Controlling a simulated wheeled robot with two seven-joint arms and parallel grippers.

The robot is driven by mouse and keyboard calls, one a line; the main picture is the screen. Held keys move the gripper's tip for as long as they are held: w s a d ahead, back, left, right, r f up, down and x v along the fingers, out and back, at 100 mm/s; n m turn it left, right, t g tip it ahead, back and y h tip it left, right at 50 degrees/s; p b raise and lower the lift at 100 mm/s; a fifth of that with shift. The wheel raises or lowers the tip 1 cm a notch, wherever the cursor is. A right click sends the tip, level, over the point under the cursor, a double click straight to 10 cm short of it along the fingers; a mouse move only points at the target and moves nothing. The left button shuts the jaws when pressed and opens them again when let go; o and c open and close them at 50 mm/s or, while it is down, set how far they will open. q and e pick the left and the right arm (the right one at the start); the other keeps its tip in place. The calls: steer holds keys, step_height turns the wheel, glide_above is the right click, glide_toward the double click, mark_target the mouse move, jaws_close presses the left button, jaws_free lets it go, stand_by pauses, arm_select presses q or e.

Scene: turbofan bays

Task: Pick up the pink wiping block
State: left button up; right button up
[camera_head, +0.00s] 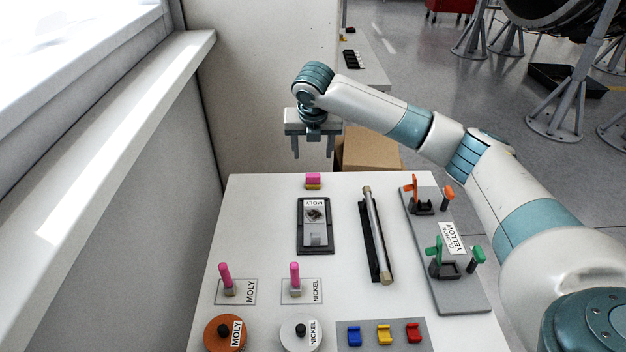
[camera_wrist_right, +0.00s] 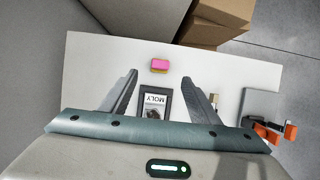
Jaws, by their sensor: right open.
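The pink wiping block (camera_head: 313,179) lies near the far edge of the white table, pink on top with a yellow layer below. It also shows in the right wrist view (camera_wrist_right: 160,65), beyond the fingertips and between their lines. My right gripper (camera_head: 313,153) is above the far table edge, pointing down, its two fingers apart with nothing between them. It is above the block and apart from it. In the right wrist view the open fingers (camera_wrist_right: 160,82) frame the block and the MOLY tray. My left gripper is not in view.
Near the block are a dark MOLY tray (camera_head: 315,226) and a metal rod on a black holder (camera_head: 376,235). A grey fixture board (camera_head: 470,290) stands at right. Pink-handled tools (camera_head: 225,276), jars (camera_head: 301,335) and coloured clips fill the front. A cardboard box (camera_head: 368,150) sits behind the table.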

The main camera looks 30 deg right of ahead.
steer(key=p, duration=0.1)
glide_toward(313, 175)
steer(key=w+f, duration=0.1)
steer(key=x, duration=0.3)
steer(key=shift+w+d+f+p, duration=0.1)
steer(key=shift+d+f+p, duration=0.1)
steer(key=shift+f+p, duration=0.15)
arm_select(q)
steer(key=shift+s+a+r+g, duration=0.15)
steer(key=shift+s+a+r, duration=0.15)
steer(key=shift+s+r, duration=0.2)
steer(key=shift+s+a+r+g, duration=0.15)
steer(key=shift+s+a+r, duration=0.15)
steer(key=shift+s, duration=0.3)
arm_select(e)
steer(key=shift+w+f, duration=0.1)
steer(key=shift+f, duration=0.1)
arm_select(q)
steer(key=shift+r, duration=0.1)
arm_select(e)
steer(key=shift+d, duration=0.1)
steer(key=shift+w+d+f+p, duration=0.1)
steer(key=shift+w+f+p, duration=0.05)
steer(key=shift+f+p, duration=0.5)
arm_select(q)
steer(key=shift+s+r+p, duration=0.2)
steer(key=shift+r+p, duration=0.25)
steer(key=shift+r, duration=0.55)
arm_select(e)
steer(key=shift+x, duration=2)
